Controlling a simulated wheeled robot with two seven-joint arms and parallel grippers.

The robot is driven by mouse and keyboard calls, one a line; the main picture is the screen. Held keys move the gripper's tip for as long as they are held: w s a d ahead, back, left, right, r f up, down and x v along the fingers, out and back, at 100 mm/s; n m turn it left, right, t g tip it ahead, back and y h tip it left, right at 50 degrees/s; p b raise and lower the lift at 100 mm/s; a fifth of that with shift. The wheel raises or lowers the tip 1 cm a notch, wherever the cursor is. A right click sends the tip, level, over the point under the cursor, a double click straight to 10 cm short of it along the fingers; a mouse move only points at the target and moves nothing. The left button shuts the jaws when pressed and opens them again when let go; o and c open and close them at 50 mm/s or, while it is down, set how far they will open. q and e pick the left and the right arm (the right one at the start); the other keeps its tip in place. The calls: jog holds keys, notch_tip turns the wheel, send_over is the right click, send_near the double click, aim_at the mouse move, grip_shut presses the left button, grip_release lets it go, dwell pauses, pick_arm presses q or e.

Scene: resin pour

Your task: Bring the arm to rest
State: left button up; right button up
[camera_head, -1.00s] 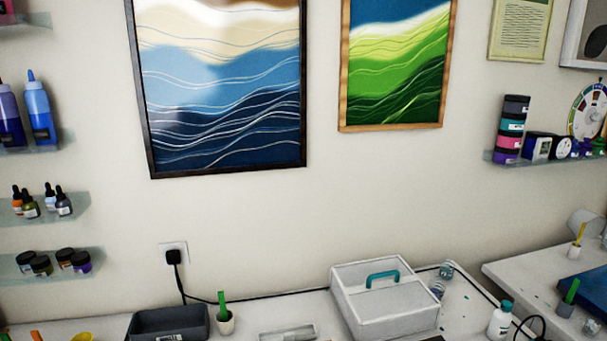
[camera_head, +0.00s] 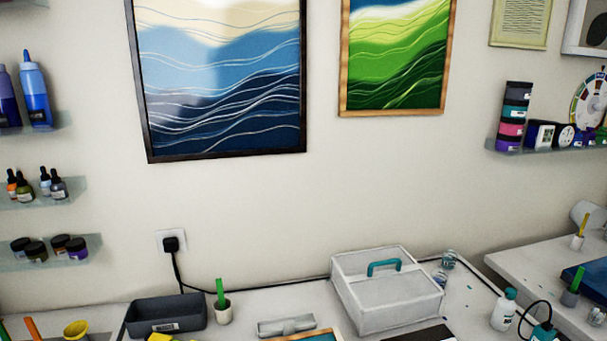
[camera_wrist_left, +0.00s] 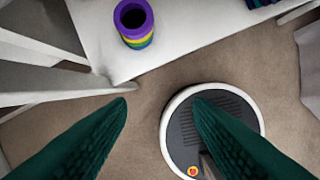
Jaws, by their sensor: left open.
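My left gripper (camera_wrist_left: 160,104) shows in the left wrist view as two dark green fingers spread wide apart. It is open, with nothing between the fingers. Below it are the floor and a round dark base with a white rim, which looks like mine. The left gripper does not show in the head view. My right gripper is in neither view.
A white table (camera_wrist_left: 185,35) with a purple-rimmed, banded container (camera_wrist_left: 134,22) lies beyond the left fingers. In the head view, a white box with a teal handle (camera_head: 388,295), a dark grey bin (camera_head: 166,314) and bottles (camera_head: 504,310) stand on the worktop. Shelves (camera_head: 40,192) line the wall.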

pick_arm(q)
jog(key=s+a+f+b, duration=0.1)
jog(key=s+f+b, duration=0.1)
jog(key=s+f, duration=0.6)
jog(key=s+a+f+g+b, duration=0.1)
jog(key=s+a+f+b, duration=0.1)
jog(key=s+f, duration=0.7)
notch_tip(320, 180, down, 8)
jog(key=shift+s+r+b, duration=0.2)
jog(key=shift+s+b, duration=0.05)
jog(key=shift+b, duration=0.3)
